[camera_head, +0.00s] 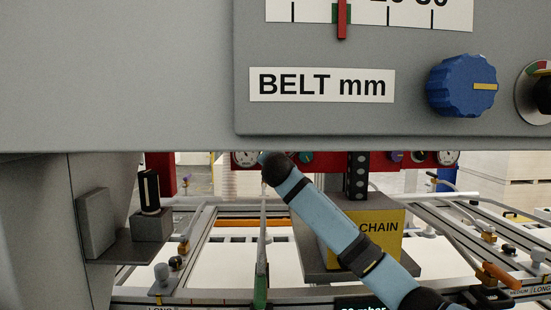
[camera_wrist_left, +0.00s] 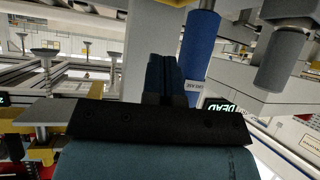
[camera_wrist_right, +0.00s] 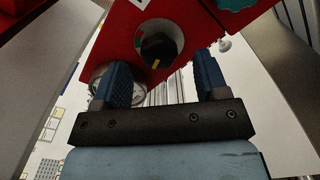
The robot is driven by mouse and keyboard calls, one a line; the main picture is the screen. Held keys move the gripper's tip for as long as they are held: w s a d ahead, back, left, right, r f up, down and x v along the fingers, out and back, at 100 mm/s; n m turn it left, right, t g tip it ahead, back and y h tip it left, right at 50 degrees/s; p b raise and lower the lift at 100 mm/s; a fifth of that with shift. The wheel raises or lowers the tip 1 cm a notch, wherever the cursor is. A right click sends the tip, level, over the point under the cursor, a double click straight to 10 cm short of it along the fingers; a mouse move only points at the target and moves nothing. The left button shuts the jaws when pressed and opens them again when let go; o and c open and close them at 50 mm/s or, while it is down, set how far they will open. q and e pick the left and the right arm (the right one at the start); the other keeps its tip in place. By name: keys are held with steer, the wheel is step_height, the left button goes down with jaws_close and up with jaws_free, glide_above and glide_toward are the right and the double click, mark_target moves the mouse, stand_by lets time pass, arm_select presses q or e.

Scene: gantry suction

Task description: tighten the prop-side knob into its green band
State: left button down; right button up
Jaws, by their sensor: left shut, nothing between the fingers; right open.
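In the right wrist view, a black knob (camera_wrist_right: 158,47) with a yellow pointer mark sits on a pale round dial on a red panel (camera_wrist_right: 112,32). My right gripper (camera_wrist_right: 163,72) is open below the knob, with its fingers apart on either side and nothing between them. I cannot see contact with the knob. No label names it as the prop-side knob, and no green band shows clearly around it. In the head view, my right arm (camera_head: 335,228) reaches up to the red panel (camera_head: 325,160); its gripper is hidden there. My left gripper (camera_wrist_left: 163,72) is shut and empty in the left wrist view.
A large grey panel with a blue knob (camera_head: 462,86) and a BELT mm label (camera_head: 321,85) fills the upper head view. Below stand a yellow CHAIN box (camera_head: 388,226) and rail frames. A blue cylinder (camera_wrist_left: 200,45) and a grey one (camera_wrist_left: 280,58) hang near my left gripper.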

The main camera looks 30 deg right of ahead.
steer(key=shift+x, duration=1.15)
steer(key=c, duration=0.9)
steer(key=shift+m, duration=0.3)
steer(key=shift+a+m+b, duration=0.1)
steer(key=shift+m+b, duration=0.3)
steer(key=shift+m, duration=2.3)
